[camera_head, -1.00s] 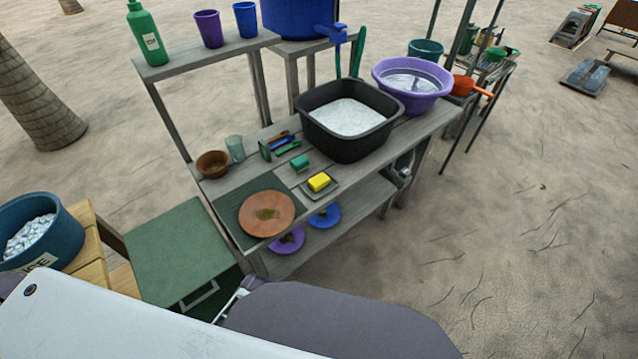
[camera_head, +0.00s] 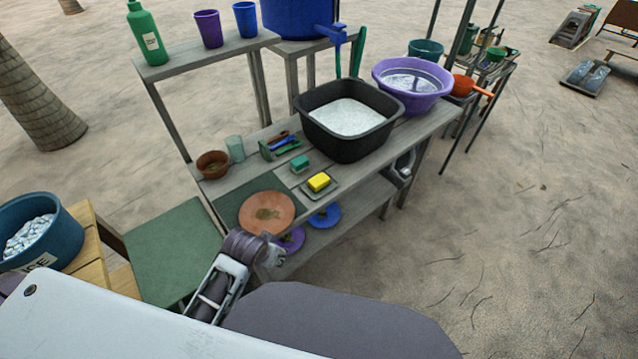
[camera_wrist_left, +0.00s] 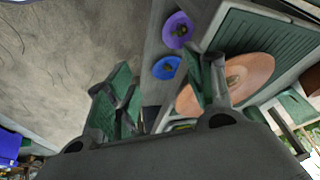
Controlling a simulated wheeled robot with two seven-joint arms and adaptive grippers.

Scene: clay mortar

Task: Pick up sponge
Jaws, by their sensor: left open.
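The yellow sponge (camera_head: 318,181) lies on a small grey-green dish (camera_head: 331,191) near the front edge of the wooden bench. My right gripper is not in view.
A terracotta plate (camera_head: 266,213) lies just beyond my left gripper. A green block (camera_head: 300,163) sits behind the sponge, and a black basin (camera_head: 350,146) stands to its right. Purple (camera_head: 291,239) and blue (camera_head: 325,216) dishes are on the lower shelf.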

